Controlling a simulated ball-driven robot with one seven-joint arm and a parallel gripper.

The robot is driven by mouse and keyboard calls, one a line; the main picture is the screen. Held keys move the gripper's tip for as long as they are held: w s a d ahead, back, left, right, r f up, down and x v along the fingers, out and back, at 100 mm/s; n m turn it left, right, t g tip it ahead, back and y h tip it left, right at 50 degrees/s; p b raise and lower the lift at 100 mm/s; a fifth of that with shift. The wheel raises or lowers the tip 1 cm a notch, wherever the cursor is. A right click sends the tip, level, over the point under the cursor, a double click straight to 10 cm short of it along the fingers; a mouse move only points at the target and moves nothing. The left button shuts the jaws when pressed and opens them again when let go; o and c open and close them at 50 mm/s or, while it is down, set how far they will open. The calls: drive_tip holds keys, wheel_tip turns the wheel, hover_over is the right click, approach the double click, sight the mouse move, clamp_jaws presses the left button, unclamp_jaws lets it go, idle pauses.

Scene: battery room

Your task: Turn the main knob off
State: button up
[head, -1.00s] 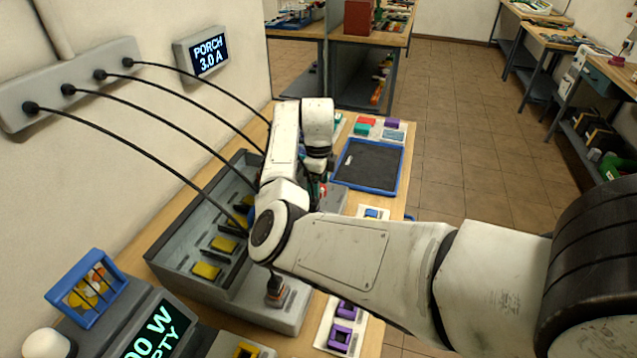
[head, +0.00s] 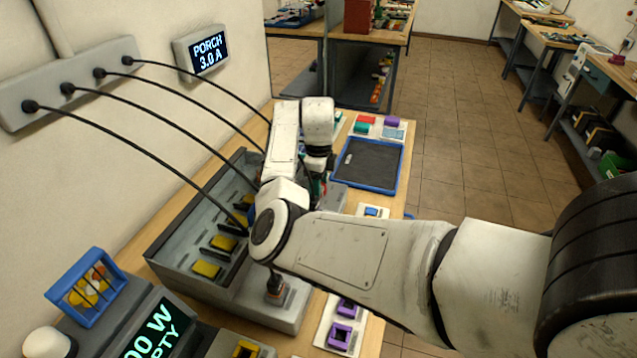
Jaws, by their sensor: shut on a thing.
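My gripper (head: 318,178) points down at the far end of the bench, beyond the bend of my arm. Its fingers are mostly hidden by my own arm links. It is shut on what appears to be the main knob, at the grey housing (head: 337,198) there. The knob itself is hidden, so I cannot tell which way it is turned. Small red and green patches show beside the gripper. A wall display (head: 208,54) reads "PORCH 3.0 A".
A grey trough (head: 180,262) with yellow-capped cells and black cables stands left of my arm. A dark upright handle (head: 275,287) is at its near end. A blue-rimmed tray (head: 368,165) lies right of my gripper. The tiled floor (head: 470,150) is clear.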

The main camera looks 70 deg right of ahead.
drive_tip(key=n+p, duration=0.2)
drive_tip(key=n, duration=0.2)
drive_tip(key=shift+r+n, duration=0.15)
drive_tip(key=shift+n, duration=0.15)
drive_tip(key=n+p, duration=0.2)
drive_tip(key=n, duration=0.2)
drive_tip(key=shift+p, duration=0.3)
drive_tip(key=n+p, duration=0.1)
drive_tip(key=n, duration=0.4)
drive_tip(key=shift+n, duration=2.1)
drive_tip(key=o, duration=1)
drive_tip(key=shift+o, duration=0.2)
